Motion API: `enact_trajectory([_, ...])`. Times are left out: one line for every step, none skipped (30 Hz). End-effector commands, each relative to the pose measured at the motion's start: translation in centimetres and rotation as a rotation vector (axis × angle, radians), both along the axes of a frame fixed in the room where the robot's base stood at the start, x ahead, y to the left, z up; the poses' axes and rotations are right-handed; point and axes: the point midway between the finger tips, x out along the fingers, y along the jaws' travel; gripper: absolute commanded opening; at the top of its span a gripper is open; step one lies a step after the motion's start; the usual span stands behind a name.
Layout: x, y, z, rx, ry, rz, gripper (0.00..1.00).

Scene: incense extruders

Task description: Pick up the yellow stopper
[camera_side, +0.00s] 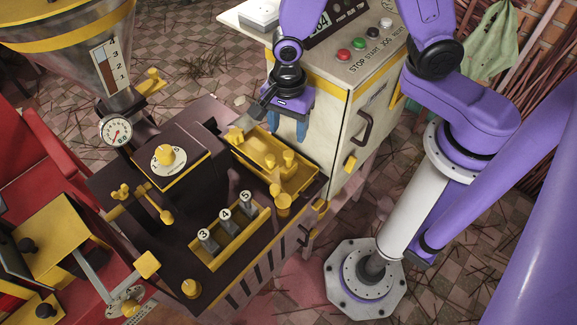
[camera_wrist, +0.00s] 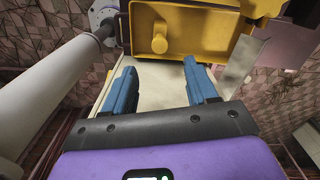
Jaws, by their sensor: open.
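I cannot tell which is the task's stopper. In the wrist view one round-topped yellow stopper (camera_wrist: 160,40) stands in the yellow tray (camera_wrist: 192,18), ahead of my fingertips. My gripper (camera_side: 288,134) is open and empty, its blue fingers pointing down just behind the pegs. In the wrist view my gripper (camera_wrist: 160,67) has a pale panel between its fingers, and neither finger touches the stopper.
A white cabinet (camera_side: 338,130) with buttons stands close to the right of the tray. A yellow rack (camera_side: 232,236) holds numbered pieces in front. A yellow-topped dial (camera_side: 166,155) stands to the left. Yellow knobs (camera_side: 283,204) rise near the tray's front corner.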

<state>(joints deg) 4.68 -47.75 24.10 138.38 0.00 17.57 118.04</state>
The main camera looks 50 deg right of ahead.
Motion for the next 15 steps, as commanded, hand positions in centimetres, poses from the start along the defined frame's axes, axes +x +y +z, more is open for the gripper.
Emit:
enact_trajectory([-0.1,-0.1,-0.7,-0.004,0.004,0.0,0.57])
enact_trajectory([0.0,-0.1,-1.1,-0.003,0.003,0.0,0.57])
enact_trajectory([-0.1,-0.1,-1.6,-0.003,0.004,-0.001,0.57])
enact_trajectory([-0.1,-0.1,-1.9,-0.003,0.002,-0.001,0.57])
enact_trajectory([-0.1,-0.1,-2.3,-0.003,0.003,-0.001,0.57])
enact_trajectory([0.0,-0.1,-2.7,-0.002,0.003,-0.001,0.57])
enact_trajectory([0.0,0.0,-3.0,-0.002,0.003,-0.001,0.57])
enact_trajectory([0.0,0.0,-3.2,-0.001,0.002,-0.001,0.57])
enact_trajectory([0.0,0.0,-3.5,-0.001,0.001,-0.001,0.57])
enact_trajectory([0.0,0.0,-3.7,0.0,0.001,-0.001,0.57])
enact_trajectory([0.0,0.0,-3.8,0.0,0.0,-0.001,0.57])
enact_trajectory([0.0,0.0,-3.9,0.0,0.0,-0.001,0.57])
enact_trajectory([0.0,0.0,-4.0,0.0,0.0,-0.001,0.57])
enact_trajectory([0.0,0.0,-4.1,0.0,0.0,-0.001,0.57])
enact_trajectory([0.0,0.0,-4.2,0.0,0.0,-0.001,0.57])
